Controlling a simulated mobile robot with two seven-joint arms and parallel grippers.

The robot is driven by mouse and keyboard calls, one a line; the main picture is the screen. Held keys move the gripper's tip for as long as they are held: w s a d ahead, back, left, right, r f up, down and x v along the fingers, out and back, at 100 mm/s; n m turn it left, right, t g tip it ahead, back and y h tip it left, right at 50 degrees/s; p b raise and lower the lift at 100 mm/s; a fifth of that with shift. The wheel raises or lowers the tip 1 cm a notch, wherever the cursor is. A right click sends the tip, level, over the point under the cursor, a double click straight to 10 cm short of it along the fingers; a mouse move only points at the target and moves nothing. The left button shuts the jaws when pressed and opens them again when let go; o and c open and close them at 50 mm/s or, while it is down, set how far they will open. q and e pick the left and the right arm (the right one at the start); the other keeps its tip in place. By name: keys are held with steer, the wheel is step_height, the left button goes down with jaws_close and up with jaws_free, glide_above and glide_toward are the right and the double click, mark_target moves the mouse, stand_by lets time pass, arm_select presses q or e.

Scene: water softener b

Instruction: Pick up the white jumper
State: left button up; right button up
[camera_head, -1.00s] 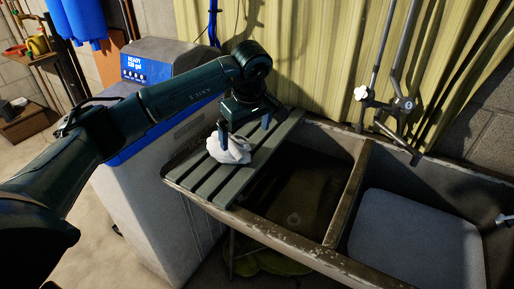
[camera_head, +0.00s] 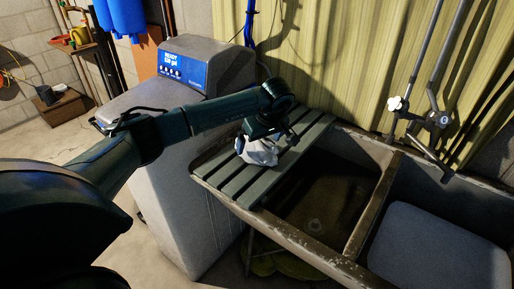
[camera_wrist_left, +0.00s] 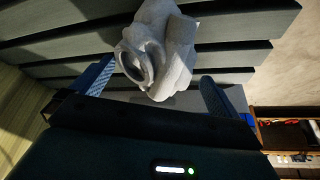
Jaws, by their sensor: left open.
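The white jumper (camera_head: 262,154) lies crumpled on the grey slatted board (camera_head: 258,188) over the left part of the sink. In the left wrist view the jumper (camera_wrist_left: 165,40) is a rolled, folded bundle in front of my left gripper (camera_wrist_left: 155,88). Its near end reaches between the two spread fingers, with a gap on both sides. In the head view my left gripper (camera_head: 266,142) is low over the jumper, open, and its hand hides the jumper's top. My right gripper is in neither view.
The stone double sink (camera_head: 375,215) extends to the right, with an open basin beside the board. A grey water softener (camera_head: 165,115) with a blue display stands to the left. A yellow corrugated wall (camera_head: 340,60) is behind, and a tap (camera_head: 438,118) rises on the right.

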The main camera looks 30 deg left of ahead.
arm_select(q)
steer(key=shift+x, duration=1)
steer(key=c, duration=0.9)
